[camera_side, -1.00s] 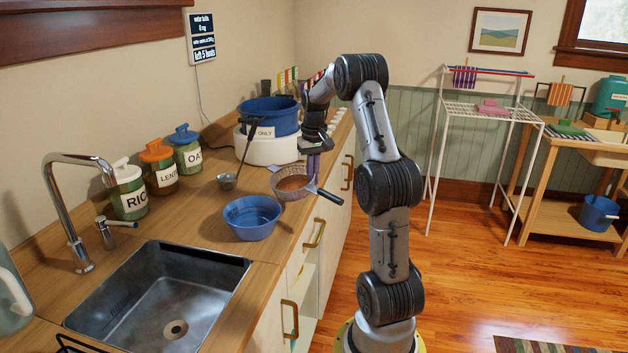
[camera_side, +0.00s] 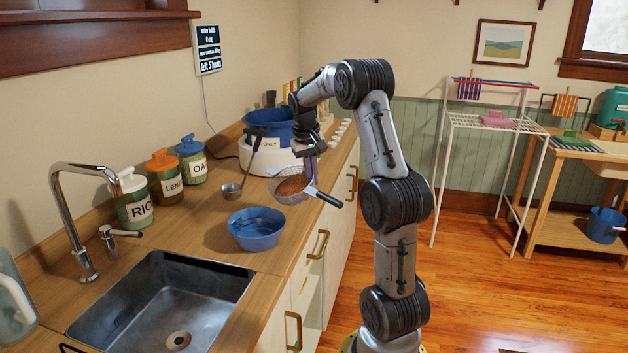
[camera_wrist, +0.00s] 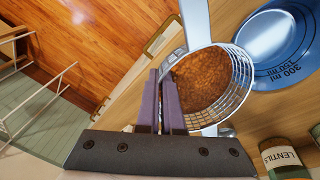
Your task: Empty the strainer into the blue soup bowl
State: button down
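The strainer (camera_side: 291,188) is a wire-mesh basket with a brown grainy filling (camera_wrist: 202,78) and a grey handle with a dark end. It is tilted, above the counter near its front edge, and the filling is still inside. My gripper (camera_side: 311,172) has its purple fingers (camera_wrist: 164,88) close together on the strainer's side near the handle; the exact contact is partly hidden. The blue soup bowl (camera_side: 257,236) stands upright on the counter, to the left of and nearer the camera than the strainer. In the wrist view the bowl (camera_wrist: 291,72) shows volume marks beside the basket.
A white appliance with a blue pot (camera_side: 272,124) stands at the back. Labelled jars (camera_side: 165,178) line the wall. The sink (camera_side: 165,300) is in front, with bare counter between it and the bowl.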

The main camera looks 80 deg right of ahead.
jog(key=shift+w+a+r+g+h, duration=0.15)
jog(key=shift+a+r+h, duration=0.1)
jog(key=shift+r, duration=0.2)
jog(key=shift+w+a+r+g+h, duration=0.15)
jog(key=shift+w+a+r, duration=0.1)
jog(key=shift+r, duration=0.2)
jog(key=shift+w+a+r+g+h, duration=0.1)
jog(key=shift+a+r+h, duration=0.15)
jog(key=shift+r, duration=0.2)
jog(key=shift+w+a+r+g+h, duration=0.25)
jog(key=shift+w+a+g+h, duration=0.4)
jog(key=shift+a+h, duration=0.35)
jog(key=shift+w+a+r+g+h, duration=0.25)
jog(key=shift+w+a+g+h, duration=0.3)
jog(key=shift+a+h, duration=0.45)
jog(key=shift+w+a+r+g+h, duration=0.25)
jog(key=shift+w+a+g+h, duration=0.4)
jog(key=shift+h, duration=0.5)
jog(key=shift+a, duration=0.1)
jog(key=shift+w+a+f+g+h, duration=0.1)
jog(key=shift+w+a+g+h, duration=0.2)
jog(key=shift+a+g+h, duration=0.35)
jog(key=shift+n, duration=0.3)
